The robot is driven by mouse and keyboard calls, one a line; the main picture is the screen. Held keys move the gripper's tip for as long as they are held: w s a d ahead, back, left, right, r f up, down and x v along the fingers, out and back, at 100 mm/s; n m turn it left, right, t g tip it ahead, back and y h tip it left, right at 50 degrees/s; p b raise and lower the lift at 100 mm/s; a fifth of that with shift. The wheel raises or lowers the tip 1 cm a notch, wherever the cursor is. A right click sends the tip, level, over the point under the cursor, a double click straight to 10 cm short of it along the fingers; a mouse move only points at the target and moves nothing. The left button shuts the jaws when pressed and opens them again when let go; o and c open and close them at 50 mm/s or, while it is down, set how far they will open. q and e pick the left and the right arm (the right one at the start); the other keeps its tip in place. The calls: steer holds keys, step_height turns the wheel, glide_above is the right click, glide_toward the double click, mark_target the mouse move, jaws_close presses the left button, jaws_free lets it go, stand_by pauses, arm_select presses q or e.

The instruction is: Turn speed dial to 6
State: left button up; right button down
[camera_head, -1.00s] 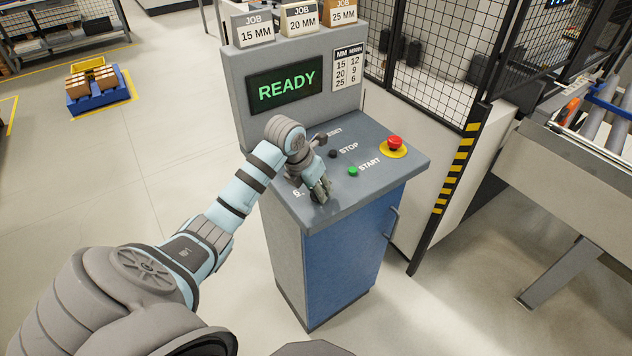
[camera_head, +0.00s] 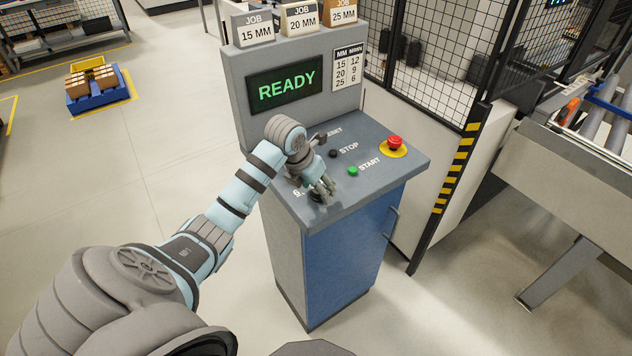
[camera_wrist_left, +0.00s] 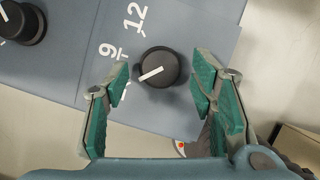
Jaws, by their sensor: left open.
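The speed dial is a round black knob with a white pointer line. It shows in the wrist view (camera_wrist_left: 160,67) and partly under my gripper in the head view (camera_head: 316,197). In the wrist view 12 and 9 are readable beside it. The pointer aims left and slightly down, below the 9, toward a mark mostly hidden by a finger. My left gripper (camera_head: 325,187) is open; in the wrist view its green-padded fingers (camera_wrist_left: 160,82) stand either side of the dial with visible gaps. My right gripper is not in view.
Another black knob (camera_wrist_left: 20,22) sits at the wrist view's upper left. The screen (camera_head: 284,87) reads READY. A chart (camera_head: 348,69) pairs 25 with 6.

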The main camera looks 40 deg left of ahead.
arm_select(q)
steer(key=v, duration=1.1)
steer(key=shift+s+r, duration=0.15)
steer(key=shift+r, duration=0.25)
